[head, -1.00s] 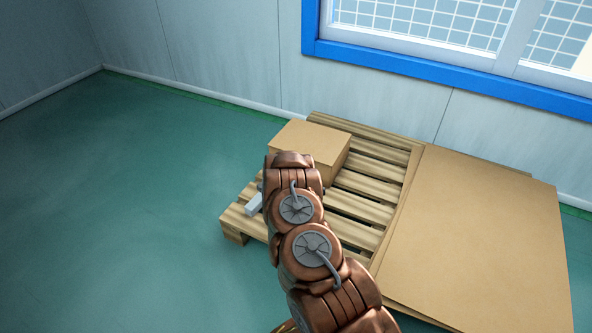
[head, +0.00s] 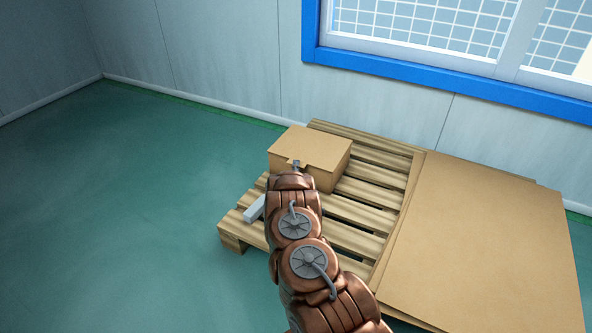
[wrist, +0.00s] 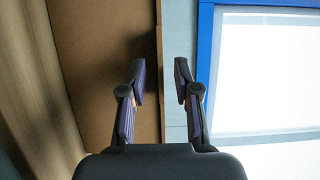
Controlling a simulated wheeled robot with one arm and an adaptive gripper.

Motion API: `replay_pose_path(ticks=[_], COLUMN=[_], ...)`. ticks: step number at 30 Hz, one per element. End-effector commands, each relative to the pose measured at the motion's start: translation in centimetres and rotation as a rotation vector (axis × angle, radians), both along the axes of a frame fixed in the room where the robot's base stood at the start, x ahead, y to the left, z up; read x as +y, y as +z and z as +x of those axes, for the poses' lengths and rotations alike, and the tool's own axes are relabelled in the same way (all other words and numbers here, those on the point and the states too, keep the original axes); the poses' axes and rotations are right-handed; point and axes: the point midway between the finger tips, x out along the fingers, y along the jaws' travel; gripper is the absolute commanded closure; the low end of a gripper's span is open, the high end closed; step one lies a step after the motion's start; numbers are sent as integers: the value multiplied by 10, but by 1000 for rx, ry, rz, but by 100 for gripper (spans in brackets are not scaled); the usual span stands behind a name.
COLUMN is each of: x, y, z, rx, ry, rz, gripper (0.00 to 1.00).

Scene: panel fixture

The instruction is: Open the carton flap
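The carton (head: 315,147) is a closed brown cardboard box at the back left of the pallet. Its top lies flat, and a small tab (head: 292,160) sticks out at the front edge. My gripper (wrist: 160,80) is at that tab; in the head view only a small dark tip of it shows past my wrist. In the wrist view the fingers are apart, with a thin brown cardboard edge (wrist: 159,65) running between them. Gaps show on both sides of that edge. The brown carton face (wrist: 100,50) lies left of it.
The wooden pallet (head: 355,213) bears the carton, and its slats show at the left (wrist: 30,100) in the wrist view. A large cardboard sheet (head: 480,235) covers the right side. A grey block (head: 254,209) lies at the pallet's left edge. The wall and blue-framed window (head: 430,75) stand behind.

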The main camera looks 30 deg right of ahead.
Motion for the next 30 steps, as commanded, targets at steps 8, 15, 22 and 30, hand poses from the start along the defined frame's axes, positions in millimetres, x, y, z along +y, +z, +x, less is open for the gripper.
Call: replay_pose_path(ticks=[8,15,22,30], x=[-5,-5,-4,-4], y=[1,0,0,0], z=[6,6,6,6], rx=[-1,0,1,1], ry=[0,0,0,0], rz=[-1,0,-1,-1], gripper=[69,73,97,100])
